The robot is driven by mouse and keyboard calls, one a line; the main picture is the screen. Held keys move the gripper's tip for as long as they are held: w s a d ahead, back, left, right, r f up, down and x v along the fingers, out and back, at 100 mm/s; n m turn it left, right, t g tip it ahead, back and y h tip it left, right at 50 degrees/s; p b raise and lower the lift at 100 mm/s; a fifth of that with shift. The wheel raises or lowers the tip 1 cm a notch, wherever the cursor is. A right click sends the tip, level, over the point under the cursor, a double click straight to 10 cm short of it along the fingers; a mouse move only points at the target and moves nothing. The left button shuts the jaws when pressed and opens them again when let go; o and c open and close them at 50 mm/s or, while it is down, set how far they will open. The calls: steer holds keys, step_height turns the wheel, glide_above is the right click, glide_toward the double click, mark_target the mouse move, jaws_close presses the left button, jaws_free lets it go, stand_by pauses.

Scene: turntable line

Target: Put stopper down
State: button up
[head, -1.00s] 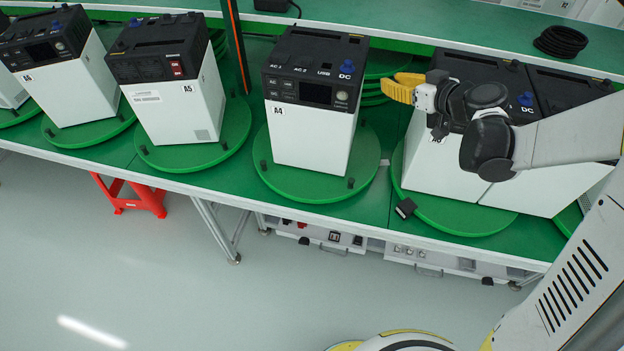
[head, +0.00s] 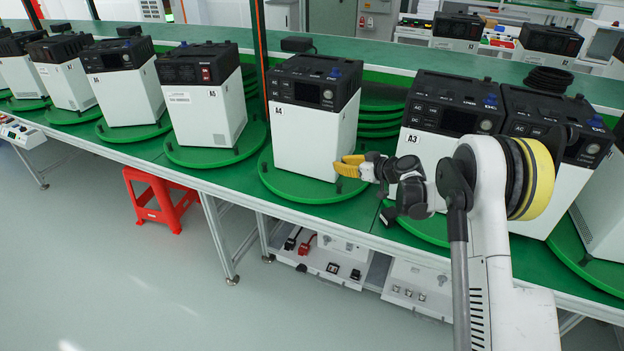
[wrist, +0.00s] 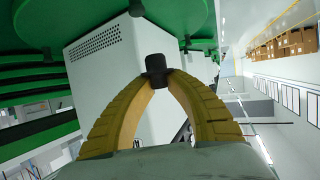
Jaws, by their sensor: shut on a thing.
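My gripper (head: 345,168) has curved yellow fingers and is low at the right lower edge of the white and black unit A4 (head: 312,140). In the wrist view its fingers (wrist: 157,78) are shut on a small dark stopper (wrist: 156,64). The stopper is hidden in the head view. Unit A4 stands on a round green turntable (head: 290,188). The wrist view shows the green disc edge (wrist: 195,22) close to the held stopper. I cannot tell whether the stopper touches it. Another dark peg (wrist: 136,8) shows on the disc.
Unit A3 (head: 425,155) stands close to the right of my wrist. Unit A5 (head: 205,115) stands to the left on its own turntable. Stacked green discs (head: 380,115) lie behind. A red stool (head: 160,200) stands on the floor before the bench.

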steer(key=b, duration=0.3)
glide_above(312, 189)
step_height(312, 189, down, 6)
steer(key=shift+d+f, duration=0.1)
steer(key=shift+f+b, duration=1)
steer(key=shift+f, duration=1)
steer(key=shift+f, duration=0.25)
steer(key=o, duration=0.9)
steer(key=shift+r, duration=0.1)
steer(key=shift+c, duration=0.2)
steer(key=shift+r, duration=0.1)
steer(key=shift+s+d+r, duration=0.15)
steer(key=shift+r, duration=0.1)
steer(key=p+v, duration=0.3)
steer(key=v, duration=0.8)
steer(key=shift+s, duration=0.25)
